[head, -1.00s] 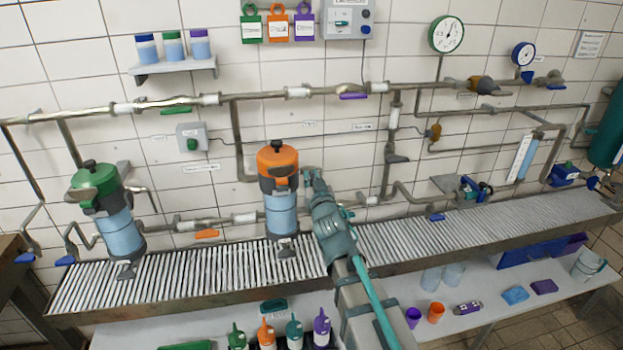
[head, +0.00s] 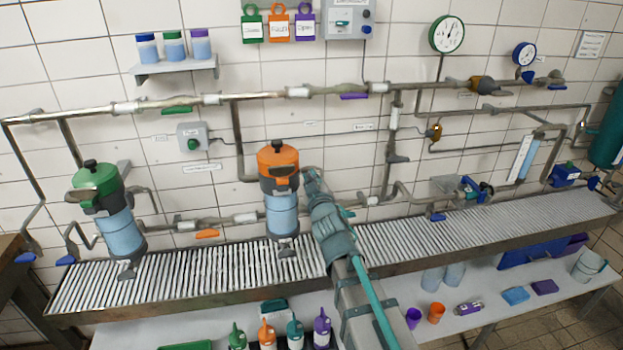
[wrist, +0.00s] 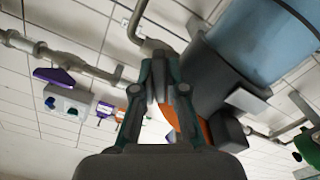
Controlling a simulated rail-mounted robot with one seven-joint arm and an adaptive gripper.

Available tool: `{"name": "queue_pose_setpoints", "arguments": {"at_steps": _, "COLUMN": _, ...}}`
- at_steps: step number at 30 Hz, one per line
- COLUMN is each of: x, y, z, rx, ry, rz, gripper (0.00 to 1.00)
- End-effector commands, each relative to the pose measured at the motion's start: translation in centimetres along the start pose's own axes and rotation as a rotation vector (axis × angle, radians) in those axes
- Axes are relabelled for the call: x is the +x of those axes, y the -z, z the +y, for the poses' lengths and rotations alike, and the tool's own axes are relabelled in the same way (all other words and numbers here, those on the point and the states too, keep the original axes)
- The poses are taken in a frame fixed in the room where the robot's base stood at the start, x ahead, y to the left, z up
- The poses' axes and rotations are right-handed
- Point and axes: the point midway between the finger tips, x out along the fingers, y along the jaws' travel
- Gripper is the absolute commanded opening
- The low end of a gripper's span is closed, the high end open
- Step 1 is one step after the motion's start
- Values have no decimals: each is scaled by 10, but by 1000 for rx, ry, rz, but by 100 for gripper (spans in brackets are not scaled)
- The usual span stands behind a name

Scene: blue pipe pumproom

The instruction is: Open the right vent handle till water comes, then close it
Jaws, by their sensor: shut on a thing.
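The right filter housing (head: 281,212) has an orange lid and a pale blue clear bowl, and stands upright over the slatted grating. My gripper (head: 309,176) is at the right side of its lid. In the wrist view, my gripper's fingers (wrist: 159,90) are close together beside the housing's dark collar (wrist: 215,75), with a grey bent pipe (wrist: 140,35) just beyond them. They are shut on the right vent handle, which is mostly hidden by the fingers. I can make out no water stream at the vent.
The left filter housing (head: 118,228) has a green lid. The long grating (head: 200,277) runs below both housings. Pipes with coloured valve handles, such as the orange one (head: 207,234), cross the tiled wall. Bottles and cups stand on the low bench (head: 400,345).

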Motion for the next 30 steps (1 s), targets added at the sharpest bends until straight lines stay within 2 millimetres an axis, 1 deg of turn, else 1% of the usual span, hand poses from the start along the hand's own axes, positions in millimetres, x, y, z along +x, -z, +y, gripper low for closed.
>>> {"name": "queue_pose_setpoints", "arguments": {"at_steps": 3, "x": 0, "y": 0, "z": 0, "rx": -65, "ry": 0, "rz": 0, "gripper": 0}}
{"name": "queue_pose_setpoints", "arguments": {"at_steps": 10, "x": 0, "y": 0, "z": -1, "rx": -142, "ry": 0, "rz": 0, "gripper": 0}}
{"name": "queue_pose_setpoints", "arguments": {"at_steps": 25, "x": 0, "y": 0, "z": -1, "rx": -161, "ry": 0, "rz": 1, "gripper": 0}}
{"name": "queue_pose_setpoints", "arguments": {"at_steps": 26, "x": 0, "y": 0, "z": -1, "rx": -161, "ry": 0, "rz": 1, "gripper": 16}}
{"name": "queue_pose_setpoints", "arguments": {"at_steps": 27, "x": 0, "y": 0, "z": -1, "rx": -160, "ry": 0, "rz": 1, "gripper": 23}}
{"name": "queue_pose_setpoints", "arguments": {"at_steps": 29, "x": 0, "y": 0, "z": -1, "rx": -160, "ry": 0, "rz": 1, "gripper": 33}}
{"name": "queue_pose_setpoints", "arguments": {"at_steps": 30, "x": 0, "y": 0, "z": -1, "rx": -160, "ry": 0, "rz": 0, "gripper": 36}}
